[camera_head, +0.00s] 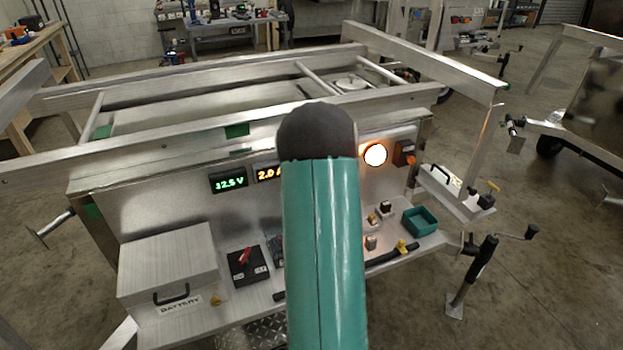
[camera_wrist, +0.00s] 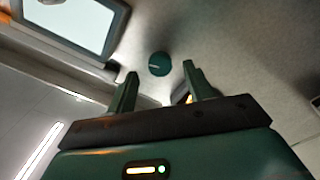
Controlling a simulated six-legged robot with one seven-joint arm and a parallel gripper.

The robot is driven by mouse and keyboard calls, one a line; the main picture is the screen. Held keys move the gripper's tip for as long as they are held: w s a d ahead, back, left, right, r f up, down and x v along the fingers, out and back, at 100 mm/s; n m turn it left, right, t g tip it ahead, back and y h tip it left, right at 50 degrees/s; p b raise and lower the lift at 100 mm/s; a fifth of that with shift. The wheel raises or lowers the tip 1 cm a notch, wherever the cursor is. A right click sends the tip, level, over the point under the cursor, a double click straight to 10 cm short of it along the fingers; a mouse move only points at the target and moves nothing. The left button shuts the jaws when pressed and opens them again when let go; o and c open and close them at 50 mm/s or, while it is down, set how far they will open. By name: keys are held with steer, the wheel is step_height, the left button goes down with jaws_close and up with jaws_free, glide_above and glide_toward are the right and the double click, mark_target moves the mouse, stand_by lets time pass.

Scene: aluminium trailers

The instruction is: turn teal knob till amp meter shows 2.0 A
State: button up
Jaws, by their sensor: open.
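The teal knob (camera_wrist: 159,63) is a small round disc with a pale mark on the grey panel in the wrist view. My gripper (camera_wrist: 160,74) is open, its two fingertips on either side of the knob in the picture. I see no clear contact, and the exact gap is hard to judge. In the head view the amp meter (camera_head: 267,174) shows amber digits that read about 2.0, with its right end hidden behind my teal arm. The green volt meter (camera_head: 229,183) beside it reads 12.5 V. The knob and my gripper are hidden in the head view.
A lit lamp (camera_head: 375,154) is on the panel right of my arm. On the shelf below are a battery box (camera_head: 168,272), a black box with a red switch (camera_head: 247,266) and a green tray (camera_head: 420,221). Aluminium trailer rails (camera_head: 215,128) run above the panel.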

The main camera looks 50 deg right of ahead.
steer(key=v, duration=1.1)
steer(key=shift+s, duration=0.2)
steer(key=shift+a, duration=0.1)
